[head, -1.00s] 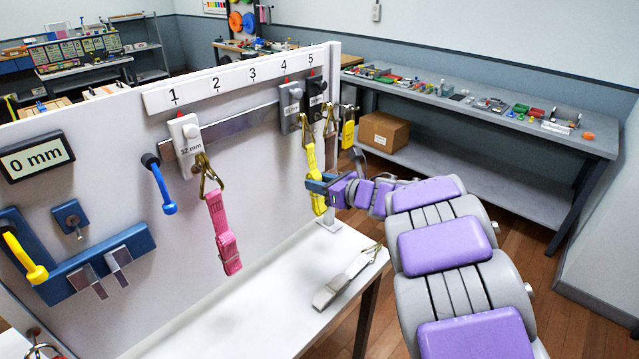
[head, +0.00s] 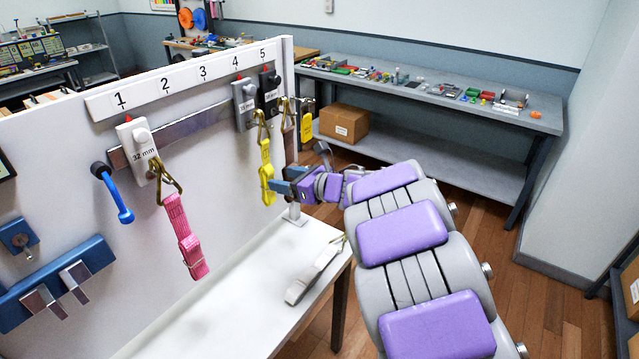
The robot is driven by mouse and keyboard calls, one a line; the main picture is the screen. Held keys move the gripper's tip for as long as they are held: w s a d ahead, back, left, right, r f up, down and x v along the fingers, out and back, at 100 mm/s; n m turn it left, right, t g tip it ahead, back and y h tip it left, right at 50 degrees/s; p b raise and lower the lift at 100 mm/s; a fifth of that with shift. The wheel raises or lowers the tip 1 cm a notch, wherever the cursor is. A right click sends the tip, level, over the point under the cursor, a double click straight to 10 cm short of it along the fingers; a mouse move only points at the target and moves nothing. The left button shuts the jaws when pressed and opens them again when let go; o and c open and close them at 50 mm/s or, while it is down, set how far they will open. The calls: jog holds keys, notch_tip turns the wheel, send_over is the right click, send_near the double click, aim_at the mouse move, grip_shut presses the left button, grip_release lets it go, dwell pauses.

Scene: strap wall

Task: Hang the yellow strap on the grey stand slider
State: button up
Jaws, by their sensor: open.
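The yellow strap (head: 266,160) hangs straight down by its metal ring from the grey slider (head: 243,102), below the number 4 on the white board. My gripper (head: 276,188) is open, just right of the strap's lower end. Its blue fingers point left toward the strap. I cannot tell whether a finger still touches it.
A pink strap (head: 184,235) hangs from the white slider (head: 138,150). A pale strap (head: 316,272) lies on the white table (head: 225,300).

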jog(key=p+v, duration=0.2)
jog(key=v, duration=1.3)
jog(key=w+d+r+m+t+h, duration=0.3)
jog(key=d+r+m+t+h, duration=0.4)
jog(key=d+m+h, duration=0.6)
jog(key=s+d+m+g+h, duration=0.4)
jog(key=s+d+m, duration=0.5)
jog(key=m, duration=0.7)
jog(key=s+a+f+m+g+y, duration=0.1)
jog(key=s+a+f+m+g, duration=0.15)
jog(key=s+f+m, duration=0.35)
jog(key=s+a+f+m+g, duration=0.2)
jog(key=s+f+m+g, duration=0.15)
jog(key=s, duration=0.45)
jog(key=s+a+f+m+g+y, duration=0.1)
jog(key=s+a+f+m+g, duration=0.2)
jog(key=s, duration=0.5)
jog(key=s+a+f+m+g+y, duration=0.1)
jog(key=s+a+m+g, duration=0.1)
jog(key=s+a, duration=0.2)
jog(key=s+a+f+m+g+y, duration=0.1)
jog(key=s+a+m+g+y, duration=0.1)
jog(key=s, duration=0.6)
jog(key=shift+s+a+f+m+g, duration=0.2)
jog(key=shift+a+m+g, duration=0.35)
jog(key=shift+a, duration=0.35)
jog(key=shift+w, duration=0.1)
